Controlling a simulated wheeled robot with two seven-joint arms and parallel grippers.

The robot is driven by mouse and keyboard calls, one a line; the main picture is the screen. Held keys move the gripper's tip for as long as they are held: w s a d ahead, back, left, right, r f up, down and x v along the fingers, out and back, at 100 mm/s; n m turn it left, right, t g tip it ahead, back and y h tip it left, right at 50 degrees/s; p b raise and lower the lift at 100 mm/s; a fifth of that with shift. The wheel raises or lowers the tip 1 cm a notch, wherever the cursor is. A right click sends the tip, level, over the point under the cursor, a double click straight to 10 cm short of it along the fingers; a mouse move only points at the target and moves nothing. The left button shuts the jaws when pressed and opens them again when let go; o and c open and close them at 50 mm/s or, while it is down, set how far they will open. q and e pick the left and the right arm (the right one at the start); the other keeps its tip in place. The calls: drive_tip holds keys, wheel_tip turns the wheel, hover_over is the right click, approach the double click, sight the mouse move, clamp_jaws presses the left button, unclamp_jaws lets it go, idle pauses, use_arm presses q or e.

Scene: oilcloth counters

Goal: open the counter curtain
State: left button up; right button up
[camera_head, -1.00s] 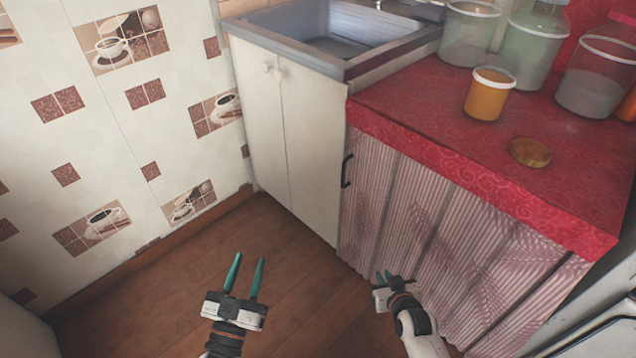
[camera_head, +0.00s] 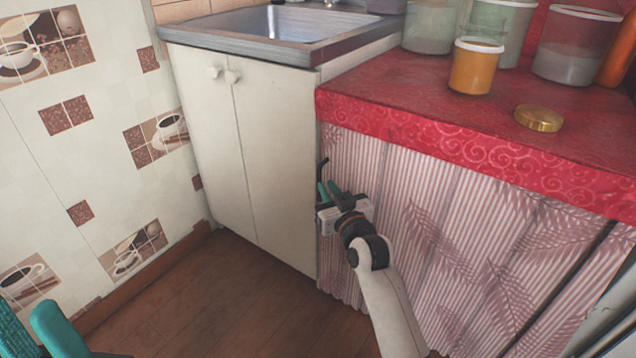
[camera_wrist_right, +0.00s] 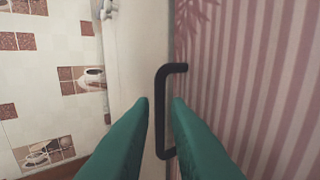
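The pink striped counter curtain (camera_head: 470,215) with leaf prints hangs closed below the red counter. A black bar handle (camera_head: 323,168) is at its left edge; it also shows in the right wrist view (camera_wrist_right: 168,110). My right gripper (camera_head: 328,186) is open at the handle. In the right wrist view its teal fingertips (camera_wrist_right: 160,100) lie on either side of the handle's bar in the picture; I cannot tell whether they touch it. My left gripper (camera_head: 24,308) is partly cut off at the lower left corner, its two teal fingers apart, far from the curtain.
A white cabinet (camera_head: 245,150) with a steel sink (camera_head: 300,25) adjoins the curtain on the left. The red oilcloth counter (camera_head: 400,100) holds an orange jar (camera_head: 474,68), a gold lid (camera_head: 538,118) and several clear containers. The brown floor (camera_head: 230,300) in front is clear.

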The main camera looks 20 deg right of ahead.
sight(320, 178)
drive_tip(key=w+b, duration=0.1)
drive_tip(key=w, duration=0.3)
drive_tip(key=shift+w+a+f, duration=0.1)
drive_tip(key=shift+w+f, duration=0.05)
drive_tip(key=shift+w, duration=0.1)
drive_tip(key=shift+w+a+b, duration=0.1)
drive_tip(key=shift+w+b, duration=0.3)
drive_tip(key=shift+w, duration=0.3)
drive_tip(key=shift+c, duration=0.4)
clamp_jaws()
